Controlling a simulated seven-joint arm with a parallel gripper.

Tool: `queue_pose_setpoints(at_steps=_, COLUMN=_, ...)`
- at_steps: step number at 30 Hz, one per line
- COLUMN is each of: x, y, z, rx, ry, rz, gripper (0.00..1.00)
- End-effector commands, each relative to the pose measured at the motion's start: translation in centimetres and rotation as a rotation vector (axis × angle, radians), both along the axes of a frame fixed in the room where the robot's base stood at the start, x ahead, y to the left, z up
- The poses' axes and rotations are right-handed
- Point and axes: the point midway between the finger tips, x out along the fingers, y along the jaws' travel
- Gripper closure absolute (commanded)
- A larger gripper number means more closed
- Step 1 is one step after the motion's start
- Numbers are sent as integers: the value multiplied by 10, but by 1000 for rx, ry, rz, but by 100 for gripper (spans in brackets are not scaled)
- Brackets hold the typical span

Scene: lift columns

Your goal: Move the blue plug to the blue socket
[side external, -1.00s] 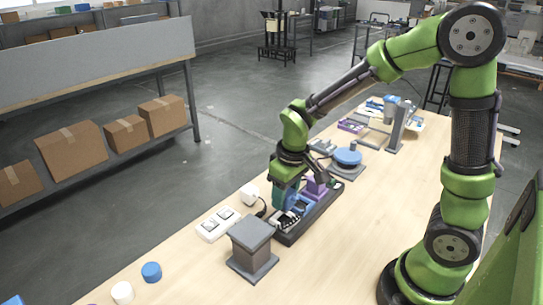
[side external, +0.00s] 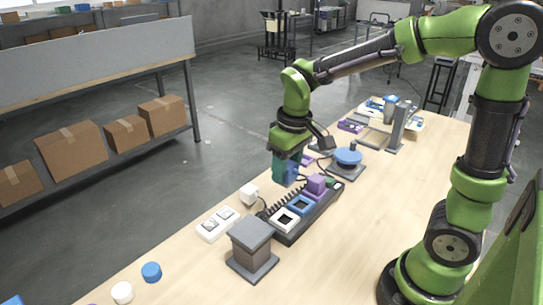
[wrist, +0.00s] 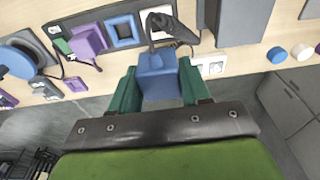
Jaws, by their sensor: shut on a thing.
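The blue plug (wrist: 158,76) is a blue block held between the green fingers of my gripper (wrist: 158,92), which is shut on it. In the side view, my gripper (side external: 286,170) points down and holds the blue plug (side external: 292,174) in the air, apart from the dark socket strip (side external: 288,238) and on its far left side. The blue socket (side external: 301,206) is a blue square frame with a dark opening, empty, in the middle of the strip. It also shows in the wrist view (wrist: 124,31), up and left of the plug.
A purple plug (side external: 317,184) stands at the strip's far end and a white empty socket (side external: 285,220) at its near end. A black coiled cord (side external: 274,207) runs beside the strip. A grey pedestal (side external: 251,247) and a white outlet block (side external: 217,224) stand near.

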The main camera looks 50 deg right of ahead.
Motion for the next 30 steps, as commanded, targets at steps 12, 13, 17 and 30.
queue_pose_setpoints(at_steps=12, x=0, y=0, z=13, rx=1, ry=-1, rz=-1, gripper=80)
queue_pose_setpoints(at_steps=13, x=0, y=0, z=14, rx=1, ry=-1, rz=-1, gripper=80)
queue_pose_setpoints(at_steps=17, x=1, y=0, z=18, rx=0, ry=-3, rz=0, gripper=80)
queue_pose_setpoints(at_steps=30, x=0, y=0, z=29, rx=0, ry=0, rz=0, gripper=80)
